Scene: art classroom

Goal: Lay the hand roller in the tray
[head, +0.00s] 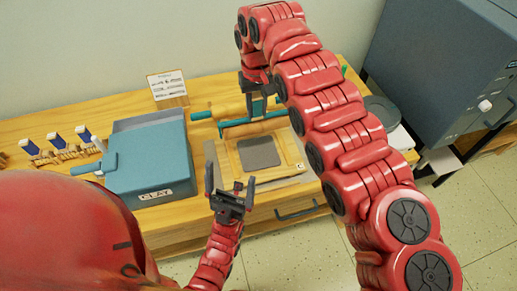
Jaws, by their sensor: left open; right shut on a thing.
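The hand roller (238,130), with a pale wooden body and teal handles, is at the back edge of the tray in the head view. My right gripper (258,103) points down from above and is shut on it; the fingers hide part of it. I cannot tell whether the roller touches the tray. The tray (230,160) is light wood, with a dark grey square in its middle and a small card marked C at its front right corner. My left gripper (231,182) is open and empty, in front of the tray.
Another teal-handled rolling pin (228,110) lies behind. Small blue-and-white items (55,141) line the left of the table. A sign (168,88) stands at the back; a grey cabinet (440,70) stands right.

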